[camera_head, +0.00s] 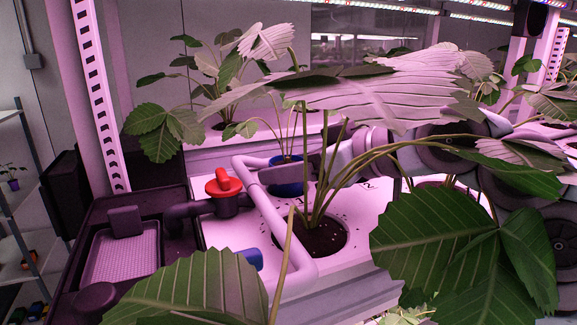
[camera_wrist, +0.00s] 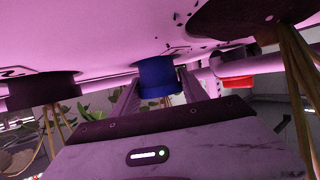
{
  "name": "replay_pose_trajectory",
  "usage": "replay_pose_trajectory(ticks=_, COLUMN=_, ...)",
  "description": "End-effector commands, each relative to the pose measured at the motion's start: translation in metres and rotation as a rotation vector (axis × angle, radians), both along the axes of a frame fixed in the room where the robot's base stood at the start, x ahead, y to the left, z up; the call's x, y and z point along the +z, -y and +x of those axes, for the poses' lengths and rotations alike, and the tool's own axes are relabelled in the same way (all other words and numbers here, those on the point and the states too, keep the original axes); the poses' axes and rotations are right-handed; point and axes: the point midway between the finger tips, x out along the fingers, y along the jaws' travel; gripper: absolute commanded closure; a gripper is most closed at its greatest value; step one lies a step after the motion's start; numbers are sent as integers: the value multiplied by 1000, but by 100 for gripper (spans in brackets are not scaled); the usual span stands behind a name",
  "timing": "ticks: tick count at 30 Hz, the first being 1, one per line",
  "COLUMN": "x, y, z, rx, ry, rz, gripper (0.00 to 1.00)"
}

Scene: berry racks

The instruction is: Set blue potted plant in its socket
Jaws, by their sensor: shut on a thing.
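The blue potted plant's pot (camera_head: 286,187) is at the white-pink rack's top, behind the front plant; its stems rise among large leaves that partly hide it. In the wrist view, whose picture looks upside down, the blue pot (camera_wrist: 157,75) is between my two fingers, close to the rack surface (camera_wrist: 90,35). My gripper (camera_head: 296,168) reaches in from the right and is shut on the pot; its fingers also show in the wrist view (camera_wrist: 158,96). The socket is hidden at the pot's base, and I cannot tell whether the pot is seated.
A planted hole with soil (camera_head: 324,239) is in front of the pot. A pipe (camera_head: 271,215) and a red valve (camera_head: 223,184) lie to its left. A black tray (camera_head: 78,270) is farther left. Large leaves (camera_head: 440,235) crowd the right side.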

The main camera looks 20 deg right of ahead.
Motion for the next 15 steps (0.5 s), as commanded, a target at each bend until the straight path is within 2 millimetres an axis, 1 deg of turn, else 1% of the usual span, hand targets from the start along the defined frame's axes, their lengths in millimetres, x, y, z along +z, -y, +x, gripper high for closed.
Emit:
replay_pose_trajectory(ticks=8, x=-6, y=0, z=0, rx=0, ry=1, rz=1, gripper=92)
replay_pose_trajectory(ticks=9, x=-6, y=0, z=0, rx=0, ry=0, rz=0, gripper=46)
replay_pose_trajectory(ticks=15, x=-5, y=0, z=0, rx=0, ry=0, rz=0, gripper=30)
